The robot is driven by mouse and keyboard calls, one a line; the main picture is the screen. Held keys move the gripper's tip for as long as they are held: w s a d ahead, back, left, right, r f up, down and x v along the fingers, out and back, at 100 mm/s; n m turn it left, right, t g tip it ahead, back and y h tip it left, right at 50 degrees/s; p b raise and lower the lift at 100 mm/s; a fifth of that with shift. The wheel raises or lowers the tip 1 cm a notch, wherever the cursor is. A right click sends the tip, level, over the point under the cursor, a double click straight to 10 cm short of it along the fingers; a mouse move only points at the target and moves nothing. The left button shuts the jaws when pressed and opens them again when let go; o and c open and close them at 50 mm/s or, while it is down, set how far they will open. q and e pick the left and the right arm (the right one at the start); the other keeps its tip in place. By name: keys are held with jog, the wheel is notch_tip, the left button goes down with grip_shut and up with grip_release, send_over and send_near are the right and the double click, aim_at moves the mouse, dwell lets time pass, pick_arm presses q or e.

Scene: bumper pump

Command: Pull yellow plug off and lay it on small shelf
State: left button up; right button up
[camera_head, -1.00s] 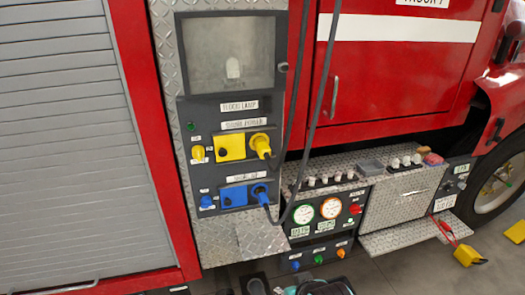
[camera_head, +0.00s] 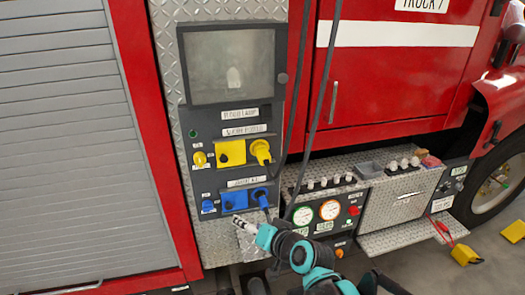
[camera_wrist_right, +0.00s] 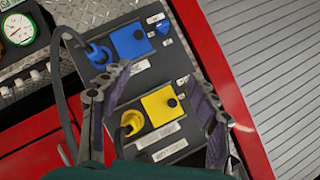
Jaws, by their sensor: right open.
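The yellow plug (camera_head: 261,151) sits in the right side of the yellow socket plate (camera_head: 232,153), with a dark cable running from it. It also shows in the right wrist view (camera_wrist_right: 131,121). My right gripper (camera_head: 238,221) is in front of the panel's lower edge, below the blue socket. In the wrist view its two fingers (camera_wrist_right: 160,78) are spread and empty, with the panel between and beyond them. A small diamond-plate shelf (camera_head: 249,252) under the panel is partly hidden by my right gripper. My left gripper is not in view.
A blue plug (camera_head: 260,197) with its own cable sits below the yellow one. Cables hang along the panel's right side. A lower diamond-plate step (camera_head: 400,238) and gauges (camera_head: 330,210) are to the right. A grey roller shutter (camera_head: 60,150) is left.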

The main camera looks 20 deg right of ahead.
aim_at(266, 162)
jog(key=w+d+r+m+t+h+p, duration=0.1)
jog(key=w+d+r+m+t, duration=0.1)
jog(key=w+d+m, duration=0.1)
jog(key=w+d+r+m+t+h+p, duration=0.1)
jog(key=w+d+r+m+t+p, duration=0.1)
jog(key=w+m, duration=0.3)
jog(key=w+d+r+m+t+h+p, duration=0.2)
jog(key=w+d+m, duration=0.2)
jog(key=w, duration=0.3)
jog(key=shift+w+d+r+m, duration=0.15)
jog(key=shift+d+r+m, duration=0.1)
jog(key=shift+m, duration=0.25)
jog(key=shift+w+d+f+m, duration=0.1)
jog(key=shift+d+f+m, duration=0.1)
jog(key=shift+m, duration=0.1)
jog(key=shift+r, duration=0.1)
jog(key=shift+w, duration=4.5)
jog(key=shift+b, duration=0.45)
